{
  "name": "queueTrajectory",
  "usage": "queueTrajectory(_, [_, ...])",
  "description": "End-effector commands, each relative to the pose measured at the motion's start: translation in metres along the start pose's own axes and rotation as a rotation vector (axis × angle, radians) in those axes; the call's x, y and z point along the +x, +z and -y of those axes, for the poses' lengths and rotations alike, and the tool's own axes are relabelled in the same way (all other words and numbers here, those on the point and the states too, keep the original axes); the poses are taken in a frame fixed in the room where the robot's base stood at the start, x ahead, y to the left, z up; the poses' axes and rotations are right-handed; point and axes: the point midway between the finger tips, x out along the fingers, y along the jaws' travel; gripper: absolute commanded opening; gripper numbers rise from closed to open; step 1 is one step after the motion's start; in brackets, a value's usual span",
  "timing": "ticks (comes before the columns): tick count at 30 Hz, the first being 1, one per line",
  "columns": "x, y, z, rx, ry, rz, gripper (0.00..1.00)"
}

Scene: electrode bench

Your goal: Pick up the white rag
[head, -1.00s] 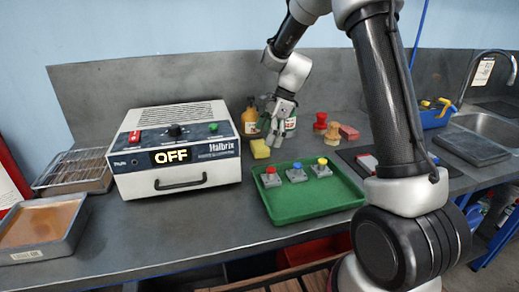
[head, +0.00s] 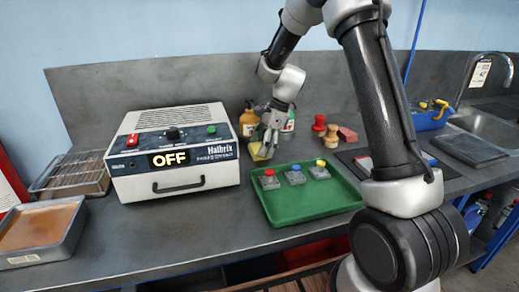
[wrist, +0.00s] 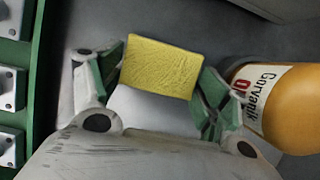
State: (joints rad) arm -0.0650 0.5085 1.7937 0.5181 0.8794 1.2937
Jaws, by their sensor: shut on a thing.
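My gripper (head: 264,150) is low over the bench, behind the green tray's back left corner. It is shut on a yellow sponge (head: 257,154), which also shows between the two fingers in the wrist view (wrist: 160,70). The fingers partly cover the sponge in the head view. A smooth pale grey area lies just below the sponge in the wrist view; I cannot tell what it is. I can make out no white rag in either view.
An amber bottle (wrist: 280,105) stands close to the right finger. The green tray (head: 300,205) with three button boxes lies in front. The Halbrix box (head: 175,155), reading OFF, stands left.

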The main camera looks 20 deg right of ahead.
Motion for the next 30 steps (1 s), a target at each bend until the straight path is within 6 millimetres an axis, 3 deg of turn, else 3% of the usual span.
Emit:
queueTrajectory(8, [-0.017,0.007,0.001,-0.003,-0.002,0.0,0.55])
queueTrajectory(17, [-0.069,0.028,0.0,-0.001,0.0,0.0,0.55])
queueTrajectory(23, [-0.07,0.018,-0.046,0.002,0.002,0.0,0.55])
queueTrajectory(30, [-0.075,0.004,-0.116,0.003,0.001,0.0,0.55])
